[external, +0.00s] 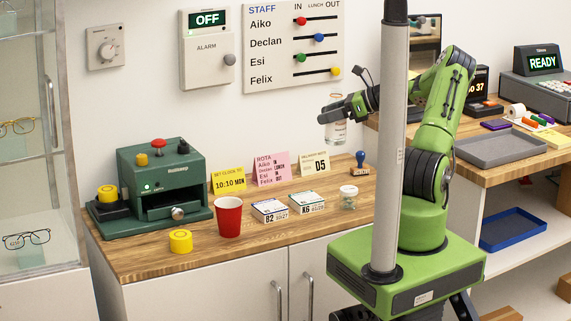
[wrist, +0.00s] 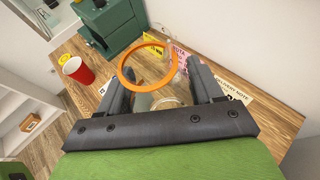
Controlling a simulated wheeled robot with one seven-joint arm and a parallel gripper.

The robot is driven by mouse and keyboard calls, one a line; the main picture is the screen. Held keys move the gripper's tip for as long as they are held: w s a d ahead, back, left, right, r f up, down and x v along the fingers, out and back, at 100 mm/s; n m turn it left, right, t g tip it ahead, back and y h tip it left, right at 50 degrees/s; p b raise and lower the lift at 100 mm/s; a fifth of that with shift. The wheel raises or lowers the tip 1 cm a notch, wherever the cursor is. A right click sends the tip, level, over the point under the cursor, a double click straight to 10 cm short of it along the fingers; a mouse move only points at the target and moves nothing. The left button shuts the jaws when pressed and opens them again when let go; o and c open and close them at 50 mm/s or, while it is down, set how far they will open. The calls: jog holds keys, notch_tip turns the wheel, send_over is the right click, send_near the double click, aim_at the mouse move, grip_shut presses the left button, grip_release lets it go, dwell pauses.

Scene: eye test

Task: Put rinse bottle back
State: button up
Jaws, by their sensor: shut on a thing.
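A clear bottle (external: 336,133), which I take to be the rinse bottle, hangs in my gripper (external: 345,110) above the right part of the wooden counter. A small orange ring shows at its top. In the wrist view, a large orange ring (wrist: 146,47) stands out between and beyond the fingers of my gripper (wrist: 162,92). The clear bottle body below it is partly hidden and hard to make out. My gripper is shut on the bottle, which is clear of the counter and looks roughly upright.
Several cards stand near the wall. A grey tray (external: 500,148) lies on the right-hand desk.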

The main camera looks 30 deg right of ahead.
aim_at(343, 127)
jog(key=shift+m+t+h, duration=0.4)
jog(key=d+f, duration=0.4)
jog(key=shift+d+f+b, duration=0.1)
jog(key=shift+f+b, duration=0.2)
jog(key=shift+b, duration=0.1)
notch_tip(343, 127, down, 10)
jog(key=b, duration=0.3)
jog(key=shift+f, duration=0.15)
jog(key=o, duration=1.1)
jog(key=shift+o, duration=0.2)
